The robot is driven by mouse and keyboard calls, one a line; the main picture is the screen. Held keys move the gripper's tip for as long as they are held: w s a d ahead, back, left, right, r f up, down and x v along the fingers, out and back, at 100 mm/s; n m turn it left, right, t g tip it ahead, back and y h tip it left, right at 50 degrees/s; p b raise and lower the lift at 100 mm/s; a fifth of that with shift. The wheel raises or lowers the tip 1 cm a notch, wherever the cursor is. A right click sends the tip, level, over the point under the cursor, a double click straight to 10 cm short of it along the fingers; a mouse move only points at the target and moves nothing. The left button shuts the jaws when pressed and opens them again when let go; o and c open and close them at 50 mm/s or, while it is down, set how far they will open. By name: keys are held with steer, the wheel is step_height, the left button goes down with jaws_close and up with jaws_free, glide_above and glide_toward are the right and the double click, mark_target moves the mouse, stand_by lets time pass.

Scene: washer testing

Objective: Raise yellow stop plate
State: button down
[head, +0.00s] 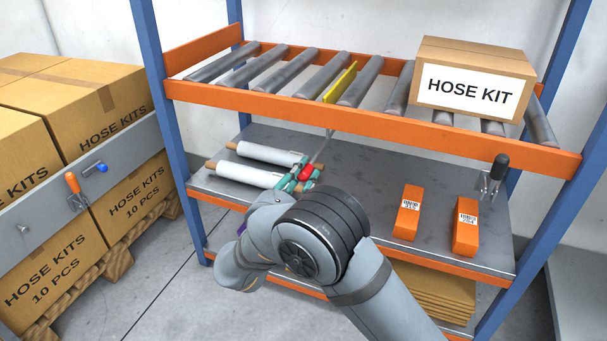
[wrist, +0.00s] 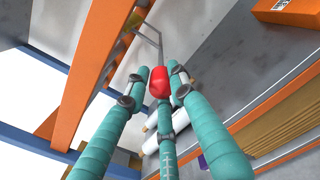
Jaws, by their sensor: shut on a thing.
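The yellow stop plate (head: 341,83) stands between the grey rollers of the upper shelf, its top edge showing above them. My gripper (head: 298,181) has teal fingers, shut on the red handle beneath the roller shelf. The wrist view shows the fingertips around the handle.
A HOSE KIT box (head: 475,78) sits on the rollers at the right. Two white rolls (head: 245,177) lie on the lower shelf left of my gripper; two orange boxes (head: 408,213) stand at its right. A black-handled lever (head: 499,168) is by the right post.

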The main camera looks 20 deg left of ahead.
steer(key=shift+d, duration=0.15)
step_height(320, 180, up, 6)
steer(key=p, duration=0.6)
steer(key=shift+r, duration=0.2)
steer(key=shift+w+f, duration=0.1)
steer(key=shift+f, duration=0.05)
steer(key=c, duration=1.7)
jaws_free()
steer(key=shift+o, duration=1.1)
